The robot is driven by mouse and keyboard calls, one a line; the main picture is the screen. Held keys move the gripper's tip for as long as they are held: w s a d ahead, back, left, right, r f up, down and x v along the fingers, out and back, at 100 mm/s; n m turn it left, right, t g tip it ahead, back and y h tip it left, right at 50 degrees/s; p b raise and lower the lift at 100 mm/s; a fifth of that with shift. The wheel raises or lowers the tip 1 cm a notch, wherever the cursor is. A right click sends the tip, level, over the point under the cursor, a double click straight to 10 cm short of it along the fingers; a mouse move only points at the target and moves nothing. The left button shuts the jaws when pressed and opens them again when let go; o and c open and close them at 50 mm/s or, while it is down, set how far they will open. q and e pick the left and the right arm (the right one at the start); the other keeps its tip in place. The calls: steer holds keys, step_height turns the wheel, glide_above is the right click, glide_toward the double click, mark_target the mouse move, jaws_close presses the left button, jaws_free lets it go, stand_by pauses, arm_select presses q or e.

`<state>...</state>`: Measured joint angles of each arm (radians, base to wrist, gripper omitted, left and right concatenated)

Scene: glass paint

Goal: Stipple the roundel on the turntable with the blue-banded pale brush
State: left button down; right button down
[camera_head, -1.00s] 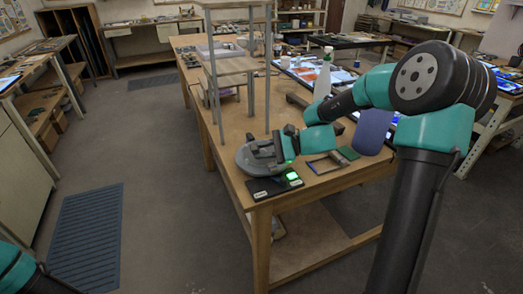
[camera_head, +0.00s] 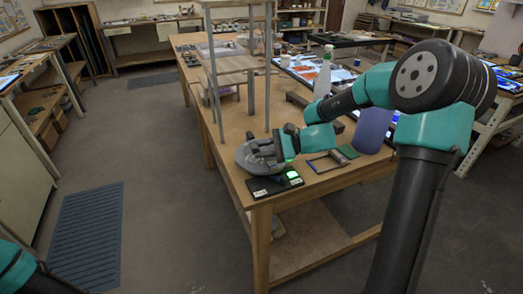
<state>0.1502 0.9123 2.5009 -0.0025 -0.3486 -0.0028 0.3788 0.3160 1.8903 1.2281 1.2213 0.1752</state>
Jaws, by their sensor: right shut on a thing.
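The grey round turntable (camera_head: 243,162) sits near the front left corner of the wooden table. My right gripper (camera_head: 262,149) is over the turntable, and its dark body covers much of the top. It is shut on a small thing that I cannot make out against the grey. The roundel and the blue-banded pale brush cannot be told apart at this size. My left gripper is out of view; only a teal and black part of my left arm shows at the bottom left corner.
A black panel with a green light (camera_head: 277,184) lies in front of the turntable. A blue-edged frame (camera_head: 322,163), a green pad (camera_head: 348,151), a blue-purple container (camera_head: 373,131) and a spray bottle (camera_head: 324,75) stand to the right. A shelf rack (camera_head: 214,80) rises behind.

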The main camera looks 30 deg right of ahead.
steer(key=shift+r, duration=0.85)
steer(key=shift+d, duration=0.15)
steer(key=d, duration=0.6)
steer(key=shift+s+d, duration=0.35)
steer(key=shift+d, duration=0.05)
steer(key=shift+f, duration=0.15)
steer(key=shift+f, duration=0.7)
steer(key=shift+f, duration=0.35)
stand_by(1.2)
step_height(320, 180, up, 2)
steer(key=shift+r, duration=0.15)
stand_by(0.4)
